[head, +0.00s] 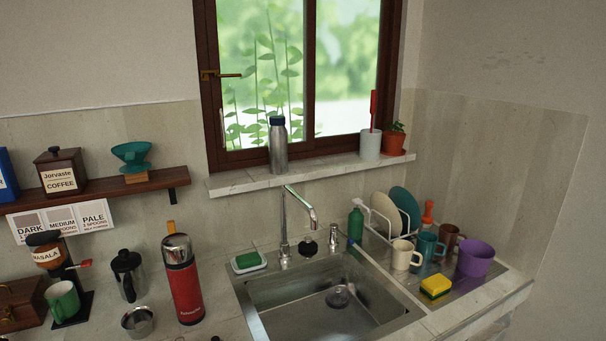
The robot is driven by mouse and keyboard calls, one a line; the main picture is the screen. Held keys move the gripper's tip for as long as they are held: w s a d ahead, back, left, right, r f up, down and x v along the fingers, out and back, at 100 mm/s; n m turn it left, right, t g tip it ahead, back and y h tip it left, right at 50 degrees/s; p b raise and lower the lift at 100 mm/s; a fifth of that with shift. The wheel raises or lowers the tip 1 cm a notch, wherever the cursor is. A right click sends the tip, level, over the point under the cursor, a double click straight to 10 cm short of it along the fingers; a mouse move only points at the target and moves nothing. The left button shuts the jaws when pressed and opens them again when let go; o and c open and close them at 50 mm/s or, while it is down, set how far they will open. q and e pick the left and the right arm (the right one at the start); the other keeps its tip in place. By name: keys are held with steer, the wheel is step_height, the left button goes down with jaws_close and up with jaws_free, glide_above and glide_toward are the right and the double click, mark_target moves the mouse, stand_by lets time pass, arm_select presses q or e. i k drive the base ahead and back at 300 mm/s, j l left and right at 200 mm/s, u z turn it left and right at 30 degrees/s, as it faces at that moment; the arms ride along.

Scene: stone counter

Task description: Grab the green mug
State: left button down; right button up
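A green mug (63,302) stands at the lower left of the head view. It sits on the black base of a coffee grinder (47,252), below the grinder's spout. Its pale inside shows at the top, and its handle seems to be on the left side. Neither of my grippers is in view, and nothing touches the mug from my side.
A steel cup (139,322), a black pot (128,275) and a red flask (183,280) stand right of the mug. A wooden box (18,305) is at its left. The sink (330,300) is in the middle. Other mugs, including a teal mug (429,247), stand at right.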

mark_target(62, 298)
steer(key=u, duration=1.05)
